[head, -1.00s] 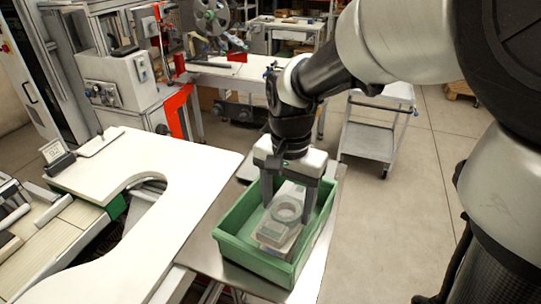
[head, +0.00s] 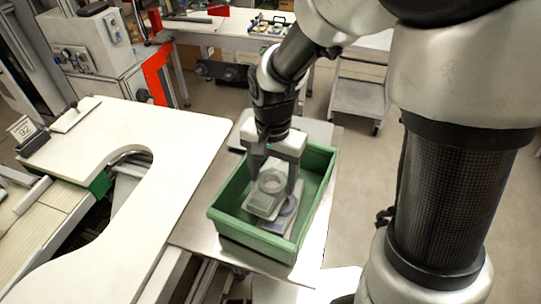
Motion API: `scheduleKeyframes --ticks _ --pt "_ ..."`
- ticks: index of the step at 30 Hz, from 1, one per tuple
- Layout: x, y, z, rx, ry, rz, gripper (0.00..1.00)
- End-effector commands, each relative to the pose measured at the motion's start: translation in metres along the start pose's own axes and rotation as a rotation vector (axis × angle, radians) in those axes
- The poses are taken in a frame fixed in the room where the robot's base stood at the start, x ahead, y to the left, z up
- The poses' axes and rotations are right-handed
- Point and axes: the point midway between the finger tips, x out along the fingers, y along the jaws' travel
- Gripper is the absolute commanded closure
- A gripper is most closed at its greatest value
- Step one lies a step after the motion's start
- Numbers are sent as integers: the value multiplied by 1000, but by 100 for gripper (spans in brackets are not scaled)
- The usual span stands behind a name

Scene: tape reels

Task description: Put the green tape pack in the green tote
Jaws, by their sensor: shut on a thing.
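The green tote (head: 226,224) stands on a metal-topped table right of the white worktop. My gripper (head: 271,186) points down inside the tote's opening, with one finger on each side of a clear, greyish-green tape pack (head: 262,207) showing a round reel. It is shut on this pack. A second pack (head: 287,221) with a bluish-grey reel lies in the tote, partly hidden under the held one. I cannot tell whether the two packs touch.
The white worktop (head: 150,215) with a curved cutout lies to the left. A grey cart (head: 358,100) stands behind on the floor. My arm covers much of the right side. The tote's right part looks empty.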

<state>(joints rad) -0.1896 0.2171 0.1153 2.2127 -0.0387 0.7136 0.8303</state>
Motion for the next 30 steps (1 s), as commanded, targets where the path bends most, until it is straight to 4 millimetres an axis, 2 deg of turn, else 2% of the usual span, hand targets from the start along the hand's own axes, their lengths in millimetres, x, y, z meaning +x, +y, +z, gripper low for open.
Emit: scheduleKeyframes --ticks 3,14,15,18,26,30 --pt "13 0 1 -1 -2 1 64" --pt "18 0 0 0 0 0 64" --pt "18 0 0 0 0 0 36" --pt "17 0 0 0 0 0 19" --pt "17 0 0 0 0 0 19" --pt "10 0 0 0 2 -2 19"
